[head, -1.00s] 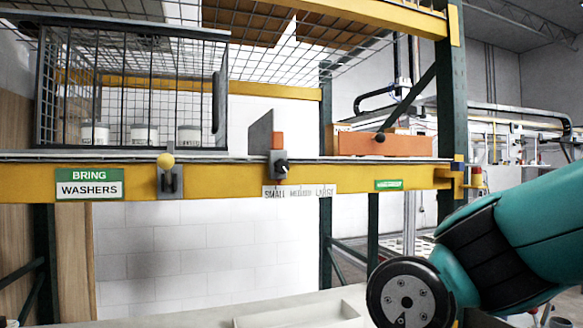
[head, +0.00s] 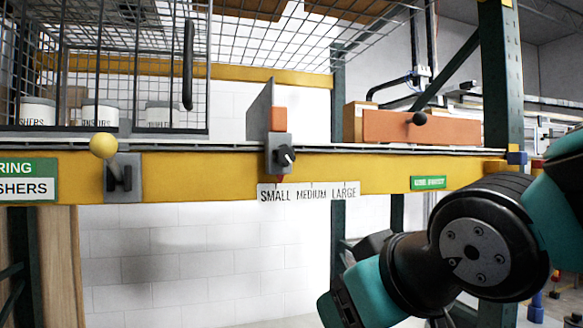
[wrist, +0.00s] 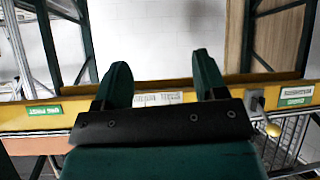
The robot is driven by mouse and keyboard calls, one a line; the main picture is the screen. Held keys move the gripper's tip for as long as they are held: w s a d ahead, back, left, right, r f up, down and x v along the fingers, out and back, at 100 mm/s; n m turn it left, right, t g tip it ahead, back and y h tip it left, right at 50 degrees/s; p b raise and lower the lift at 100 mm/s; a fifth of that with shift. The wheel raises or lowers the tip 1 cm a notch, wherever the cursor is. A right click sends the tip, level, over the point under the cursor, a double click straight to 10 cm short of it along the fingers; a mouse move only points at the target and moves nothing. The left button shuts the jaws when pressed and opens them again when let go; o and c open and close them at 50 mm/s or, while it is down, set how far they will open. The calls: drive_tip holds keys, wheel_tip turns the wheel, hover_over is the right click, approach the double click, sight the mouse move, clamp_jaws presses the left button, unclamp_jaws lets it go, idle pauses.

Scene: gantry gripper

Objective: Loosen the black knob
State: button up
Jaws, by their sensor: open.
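A second, round black knob (head: 419,119) is on the front of an orange box (head: 440,127) further right. My gripper (wrist: 162,72) shows in the wrist view with two teal fingers spread apart and nothing between them. The label (wrist: 158,98) appears upside down behind the fingers there, and I cannot make out the pointer knob in that view. The fingers do not show in the head view.
A barred cage (head: 118,65) with white tubs stands on the shelf at left. A yellow ball (head: 103,146) tops a grey bracket on the beam (head: 210,172). A green dark-legged rack post (head: 502,75) stands at right. Space before the beam's middle is open.

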drive_tip(key=a+r+t+y, duration=0.1)
drive_tip(key=a+r+t, duration=0.25)
drive_tip(key=r, duration=0.65)
drive_tip(key=m+t, duration=0.2)
drive_tip(key=t, duration=0.2)
approach(286, 154)
drive_tip(key=p+x, duration=0.7)
drive_tip(key=x, duration=0.2)
drive_tip(key=shift+r, duration=0.1)
drive_tip(key=shift+w+a, duration=0.2)
drive_tip(key=shift+w, duration=0.4)
drive_tip(key=c, duration=0.9)
